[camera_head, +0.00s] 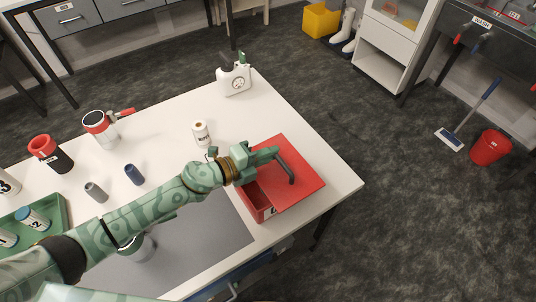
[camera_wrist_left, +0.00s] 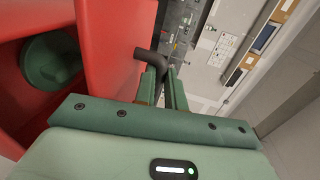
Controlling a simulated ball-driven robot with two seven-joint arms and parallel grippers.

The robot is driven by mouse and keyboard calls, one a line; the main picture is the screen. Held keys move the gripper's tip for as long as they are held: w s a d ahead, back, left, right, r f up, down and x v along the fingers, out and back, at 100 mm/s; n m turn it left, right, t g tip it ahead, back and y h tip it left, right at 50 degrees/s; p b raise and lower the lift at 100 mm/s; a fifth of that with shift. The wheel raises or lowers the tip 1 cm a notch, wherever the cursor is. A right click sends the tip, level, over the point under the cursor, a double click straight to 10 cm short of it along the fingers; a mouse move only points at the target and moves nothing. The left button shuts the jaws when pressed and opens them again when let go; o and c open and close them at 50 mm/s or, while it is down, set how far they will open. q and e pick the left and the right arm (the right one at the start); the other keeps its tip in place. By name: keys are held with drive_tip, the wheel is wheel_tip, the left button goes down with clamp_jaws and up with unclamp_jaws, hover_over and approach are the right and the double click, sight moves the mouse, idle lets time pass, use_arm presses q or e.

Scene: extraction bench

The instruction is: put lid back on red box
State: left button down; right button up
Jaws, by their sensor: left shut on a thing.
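The red box (camera_head: 252,202) stands near the right end of the white table, with a white label on its near side. The red lid (camera_head: 308,178) is over the box's right part, and the box's left part is uncovered. I cannot tell whether lid and box touch. My left gripper (camera_head: 276,153) is shut on the lid's dark bent handle (camera_head: 287,171). In the left wrist view the handle (camera_wrist_left: 151,57) runs between the fingers (camera_wrist_left: 163,88). The lid (camera_wrist_left: 118,42) is beside the box's opening, where a round green thing (camera_wrist_left: 50,60) lies inside. My right gripper is out of view.
A labelled white roll (camera_head: 201,133) and a white bottle (camera_head: 234,79) stand behind the box. A grey mat (camera_head: 215,235) lies left of the box.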

use_arm(q)
drive_tip(key=shift+f+b, duration=0.45)
drive_tip(key=shift+f, duration=0.2)
drive_tip(key=c, duration=1.5)
unclamp_jaws()
drive_tip(key=shift+o, duration=0.2)
drive_tip(key=shift+r, duration=0.1)
